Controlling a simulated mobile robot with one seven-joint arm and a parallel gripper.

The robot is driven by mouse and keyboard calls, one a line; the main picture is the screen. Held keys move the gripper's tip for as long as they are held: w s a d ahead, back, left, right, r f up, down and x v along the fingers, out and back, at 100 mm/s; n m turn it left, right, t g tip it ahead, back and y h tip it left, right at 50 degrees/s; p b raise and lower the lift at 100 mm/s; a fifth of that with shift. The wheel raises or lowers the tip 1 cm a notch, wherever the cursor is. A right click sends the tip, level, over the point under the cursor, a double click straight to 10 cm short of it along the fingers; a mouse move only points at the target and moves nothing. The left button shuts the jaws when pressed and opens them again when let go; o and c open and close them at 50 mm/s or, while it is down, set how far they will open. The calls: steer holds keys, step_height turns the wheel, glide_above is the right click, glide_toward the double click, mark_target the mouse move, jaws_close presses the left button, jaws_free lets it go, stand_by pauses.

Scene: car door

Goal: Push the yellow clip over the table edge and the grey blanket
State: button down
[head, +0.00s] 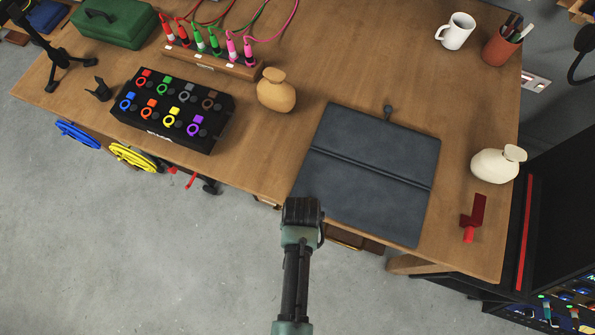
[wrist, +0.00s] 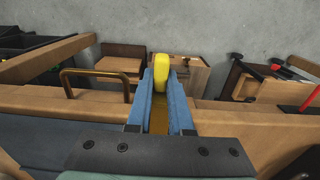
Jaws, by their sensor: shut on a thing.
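My gripper (wrist: 161,82) is shut on the yellow clip (wrist: 162,66), which stands up between the tips of its two blue fingers in the wrist view. In the head view my gripper (head: 302,205) is at the table's front edge, by the lower left corner of the grey blanket. The clip is hidden there. The grey blanket (head: 375,150) lies flat on the wooden table (head: 250,140) with a fold line across it. In the wrist view the table edge (wrist: 225,108) runs behind the fingers. I cannot tell whether the clip touches the edge or blanket.
A brass handle (wrist: 95,76) is below the edge, left of my fingers.

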steer(key=shift+w+d+b, duration=0.3)
steer(key=shift+w, duration=0.55)
steer(key=shift+w+d+b, duration=0.25)
steer(key=shift+w, duration=0.6)
steer(key=c, duration=0.7)
jaws_free()
steer(key=shift+c, duration=0.2)
